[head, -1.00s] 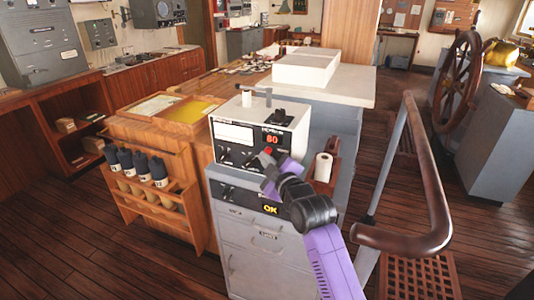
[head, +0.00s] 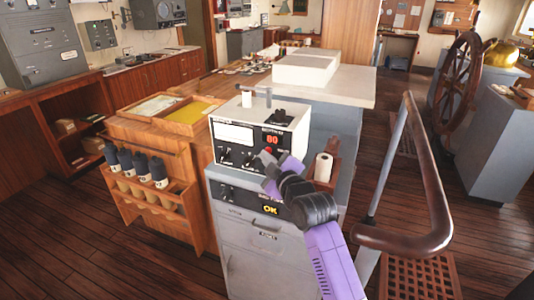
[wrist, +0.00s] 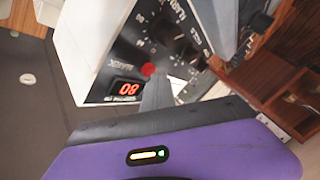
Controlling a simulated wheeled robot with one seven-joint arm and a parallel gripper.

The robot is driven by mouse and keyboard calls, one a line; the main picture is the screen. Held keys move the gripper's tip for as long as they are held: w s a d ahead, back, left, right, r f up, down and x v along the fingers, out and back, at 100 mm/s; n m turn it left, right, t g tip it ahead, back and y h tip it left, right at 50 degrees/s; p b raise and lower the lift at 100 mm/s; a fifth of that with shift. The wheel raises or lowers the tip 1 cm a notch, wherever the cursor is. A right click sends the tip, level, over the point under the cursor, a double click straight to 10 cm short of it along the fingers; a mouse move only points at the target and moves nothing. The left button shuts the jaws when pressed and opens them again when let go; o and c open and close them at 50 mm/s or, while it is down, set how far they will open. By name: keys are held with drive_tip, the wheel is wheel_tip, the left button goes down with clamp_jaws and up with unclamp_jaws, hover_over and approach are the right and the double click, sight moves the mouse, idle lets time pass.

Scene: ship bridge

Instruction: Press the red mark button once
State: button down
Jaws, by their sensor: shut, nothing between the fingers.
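The red mark button (wrist: 148,69) is a small round red knob on the dark front panel of a white instrument box (head: 285,113). My gripper (head: 262,159) is shut and empty, in front of the panel. In the wrist view its dark fingertips (wrist: 156,84) end right beside the button. I cannot tell whether they touch it. In the head view the gripper mostly hides the button.
Black knobs (wrist: 165,34) sit close to the button. A paper roll (head: 323,167) stands right of my gripper. A curved wooden handrail (head: 425,190) is to the right.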

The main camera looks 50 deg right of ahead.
drive_tip(key=shift+d, duration=0.2)
drive_tip(key=shift+a, duration=0.15)
idle(0.3)
drive_tip(key=shift+s+a+p, duration=0.3)
drive_tip(key=shift+a+p, duration=0.05)
drive_tip(key=shift+a, duration=0.4)
drive_tip(key=shift+s+a+p, duration=0.25)
drive_tip(key=shift+s+a, duration=0.05)
drive_tip(key=shift+a, duration=0.5)
drive_tip(key=shift+s+a+p, duration=0.25)
drive_tip(key=shift+a+p, duration=0.05)
drive_tip(key=shift+a, duration=0.45)
drive_tip(key=shift+s+a+p, duration=0.25)
drive_tip(key=shift+s+a, duration=0.05)
drive_tip(key=shift+a, duration=0.5)
